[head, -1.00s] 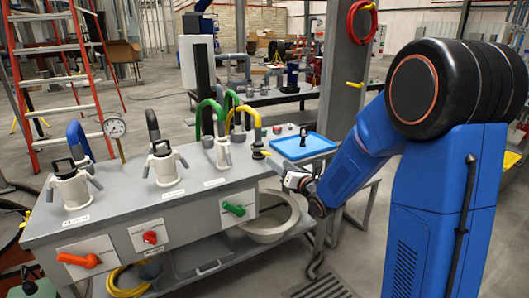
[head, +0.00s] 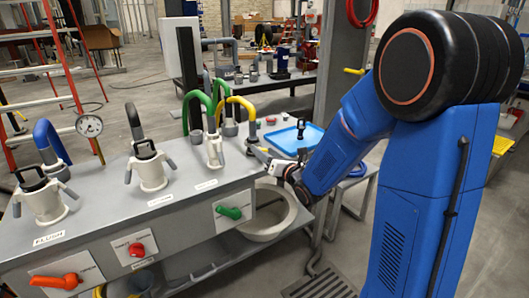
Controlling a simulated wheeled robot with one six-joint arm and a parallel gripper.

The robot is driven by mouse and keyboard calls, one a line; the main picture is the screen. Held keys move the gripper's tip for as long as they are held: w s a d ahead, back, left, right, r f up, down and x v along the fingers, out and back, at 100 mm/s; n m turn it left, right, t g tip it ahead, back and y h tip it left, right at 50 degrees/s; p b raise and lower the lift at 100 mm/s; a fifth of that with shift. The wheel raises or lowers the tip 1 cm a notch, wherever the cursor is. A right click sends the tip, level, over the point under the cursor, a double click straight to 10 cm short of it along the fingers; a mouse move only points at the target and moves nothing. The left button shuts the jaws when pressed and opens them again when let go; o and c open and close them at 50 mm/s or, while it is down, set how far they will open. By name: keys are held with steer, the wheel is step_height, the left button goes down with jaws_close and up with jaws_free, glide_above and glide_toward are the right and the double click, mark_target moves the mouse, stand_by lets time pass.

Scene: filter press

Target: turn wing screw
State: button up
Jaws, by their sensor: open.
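My gripper (head: 262,154) reaches over the right end of the grey bench and points left, with its jaws open. It is close to the dark base (head: 251,145) of the yellow curved pipe (head: 241,102); I cannot tell whether they touch. The wing screw is too small or hidden for me to make out with certainty.
A blue tray (head: 306,142) lies right behind my gripper, with a black upright object (head: 301,128) by it. A round grey basin (head: 268,224) is below. The bench front (head: 190,235) carries orange, red and green handles. A grey post (head: 342,75) stands behind my arm.

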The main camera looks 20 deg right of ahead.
steer(key=c, duration=1.1)
steer(key=shift+o, duration=0.2)
steer(key=shift+m, duration=0.3)
